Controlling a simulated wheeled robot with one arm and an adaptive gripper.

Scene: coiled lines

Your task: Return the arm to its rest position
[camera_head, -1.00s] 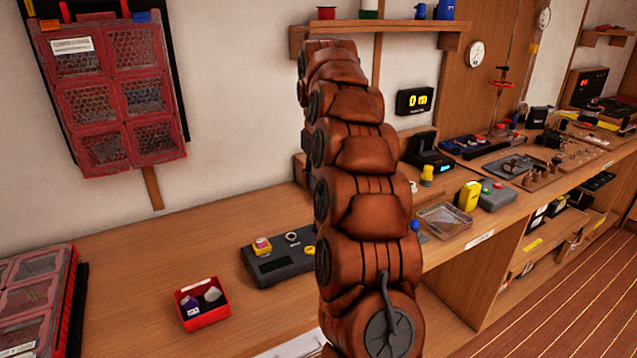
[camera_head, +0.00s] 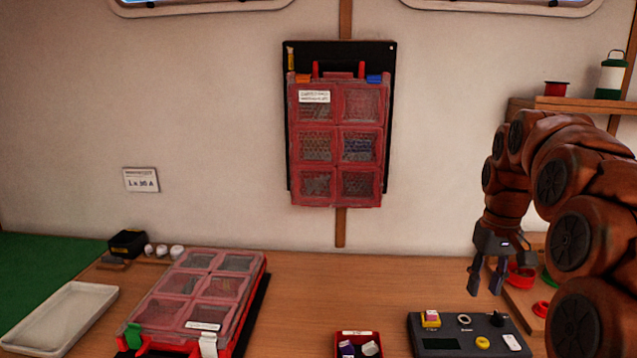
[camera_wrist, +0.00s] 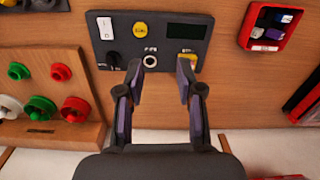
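My arm shows at the right of the head view as a chain of brown-orange links, bent over with its end hanging down. My gripper (camera_head: 488,277) hangs above the bench (camera_head: 285,310), behind the dark control box (camera_head: 465,343) in the picture. In the wrist view my gripper (camera_wrist: 162,85) has its two fingers spread apart with nothing between them. The control box (camera_wrist: 150,30) lies beyond the fingertips there, with a ring-shaped part between the tips. I cannot tell the exact gap between the fingers and the box.
A red bin (camera_head: 358,345) with small items stands left of the box. Red and green spools (camera_wrist: 61,72) sit on a wooden rack close to my gripper. A red organiser case (camera_head: 215,290) and a white tray (camera_head: 62,318) lie further left. Another case (camera_head: 338,140) hangs on the wall.

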